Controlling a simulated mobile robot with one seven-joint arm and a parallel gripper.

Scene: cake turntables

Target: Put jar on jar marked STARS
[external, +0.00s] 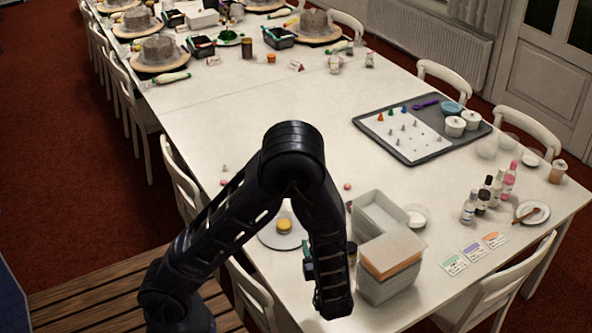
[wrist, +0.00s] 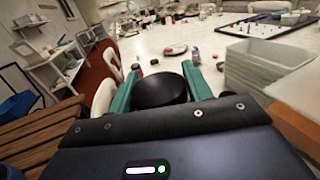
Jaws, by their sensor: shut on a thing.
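My gripper (wrist: 160,88) has green fingers, one on each side of a round jar with a black top (wrist: 160,92). It is shut on this jar. In the external view my dark arm hides most of the gripper and the jar; a bit of green finger (external: 308,264) shows left of the arm. A small yellow-topped jar (external: 284,226) stands on a pale round plate (external: 270,240) just left of my arm. I cannot read the word STARS on anything, so I cannot tell which jar bears it.
An open pale bin (external: 368,208) and a box with an orange band (external: 392,285) stand right of my arm. Bottles (external: 468,208), cards (external: 474,252) and a grey tray (external: 400,152) lie further right. The table's middle is mostly clear.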

